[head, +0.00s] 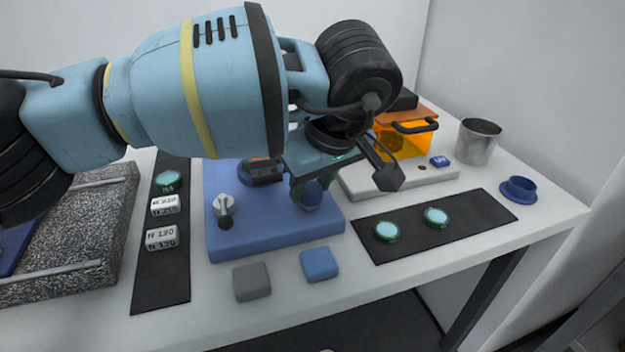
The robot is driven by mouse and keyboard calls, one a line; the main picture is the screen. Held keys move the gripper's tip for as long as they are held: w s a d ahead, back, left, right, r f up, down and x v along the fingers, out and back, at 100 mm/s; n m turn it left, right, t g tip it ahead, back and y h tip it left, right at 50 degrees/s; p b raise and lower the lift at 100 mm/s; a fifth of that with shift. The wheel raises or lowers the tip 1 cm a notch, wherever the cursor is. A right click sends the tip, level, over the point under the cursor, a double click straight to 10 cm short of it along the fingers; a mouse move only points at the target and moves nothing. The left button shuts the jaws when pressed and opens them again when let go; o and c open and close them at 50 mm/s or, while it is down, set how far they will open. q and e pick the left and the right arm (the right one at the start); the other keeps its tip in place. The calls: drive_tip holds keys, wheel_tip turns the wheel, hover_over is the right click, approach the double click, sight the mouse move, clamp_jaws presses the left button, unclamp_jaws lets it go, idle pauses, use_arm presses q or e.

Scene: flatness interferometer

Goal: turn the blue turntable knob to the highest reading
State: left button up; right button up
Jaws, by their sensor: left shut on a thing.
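The blue knob (313,198) is on the right part of a blue instrument box (270,238) in the middle of the table. My left gripper (311,190) reaches down over it from the left and is shut on it. My wrist and fingers hide the knob's upper part. A dark display (262,170) on the back of the box is partly covered by my arm, and its reading cannot be made out. My right gripper is not in view.
A silver lever knob (223,206) is on the box's left part. Grey (252,282) and blue (320,264) blocks lie in front. Black mats (400,250) with round discs and labelled blocks flank the box. An orange-covered device (405,140), metal cup (478,142) and blue ring (518,190) stand right.

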use_arm(q)
drive_tip(key=shift+r+n+p, duration=0.1)
drive_tip(key=shift+n+p, duration=0.5)
drive_tip(key=shift+p, duration=0.1)
drive_tip(key=shift+r+n+g+y+p, duration=0.1)
drive_tip(key=shift+n+g+y+p, duration=0.25)
drive_tip(key=shift+n+p, duration=0.4)
drive_tip(key=n+g+y+p, duration=0.1)
drive_tip(key=n+p, duration=0.3)
drive_tip(key=shift+w+d, duration=0.1)
drive_tip(key=shift+d, duration=0.05)
drive_tip(key=n+g+p, duration=0.2)
drive_tip(key=n, duration=0.3)
drive_tip(key=shift+w, duration=0.1)
drive_tip(key=shift+w+n+g, duration=0.1)
drive_tip(key=shift+n+g, duration=0.45)
drive_tip(key=shift+n, duration=0.5)
drive_tip(key=shift+f+n+g, duration=0.2)
drive_tip(key=shift+n+g, duration=0.1)
drive_tip(key=shift+n, duration=0.9)
